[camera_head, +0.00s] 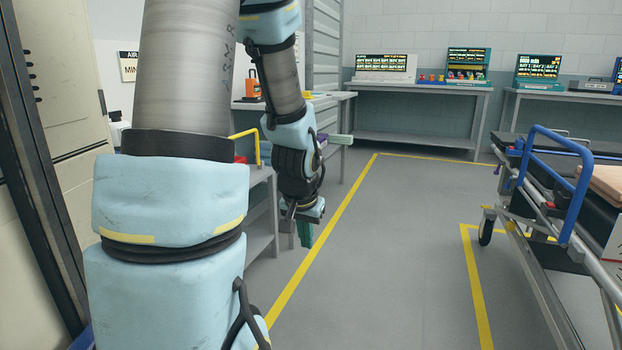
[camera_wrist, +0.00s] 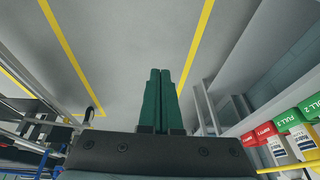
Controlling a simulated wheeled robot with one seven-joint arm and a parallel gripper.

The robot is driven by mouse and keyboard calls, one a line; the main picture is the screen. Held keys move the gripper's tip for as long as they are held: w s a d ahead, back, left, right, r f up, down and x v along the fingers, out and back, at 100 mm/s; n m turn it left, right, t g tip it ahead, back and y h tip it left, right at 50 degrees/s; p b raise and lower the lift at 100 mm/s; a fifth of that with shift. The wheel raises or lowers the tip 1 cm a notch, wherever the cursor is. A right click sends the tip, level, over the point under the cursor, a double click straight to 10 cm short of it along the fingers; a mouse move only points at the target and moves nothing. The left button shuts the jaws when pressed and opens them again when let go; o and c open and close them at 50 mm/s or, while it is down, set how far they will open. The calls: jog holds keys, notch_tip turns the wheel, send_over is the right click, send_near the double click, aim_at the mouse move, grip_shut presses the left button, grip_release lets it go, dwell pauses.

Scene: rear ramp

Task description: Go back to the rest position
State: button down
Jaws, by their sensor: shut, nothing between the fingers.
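My gripper (camera_head: 306,235) hangs at the end of my arm in the head view, over the grey floor beside the left workbench. Its green fingers point down. In the wrist view, my gripper (camera_wrist: 160,75) shows its two green fingers side by side and closed together, with nothing between them. Beyond the fingertips is bare grey floor (camera_wrist: 130,30) with yellow lines. My large light-blue and grey arm links cover much of the left of the head view and hide part of the bench behind.
A stretcher (camera_head: 570,185) with blue rails stands at the right. A grey bench (camera_head: 262,200) with a yellow rail is close at the left. Back tables (camera_head: 420,140) hold screens. The middle floor is clear.

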jog(key=s+a+r+n+g, duration=0.25)
jog(key=s+a, duration=0.35)
jog(key=s, duration=0.3)
notch_tip(320, 180, up, 24)
jog(key=p, duration=2.4)
jog(key=shift+d+f+n+y, duration=0.15)
jog(key=shift+f+n+y, duration=0.05)
jog(key=shift+n+y, duration=0.15)
jog(key=shift+s, duration=0.1)
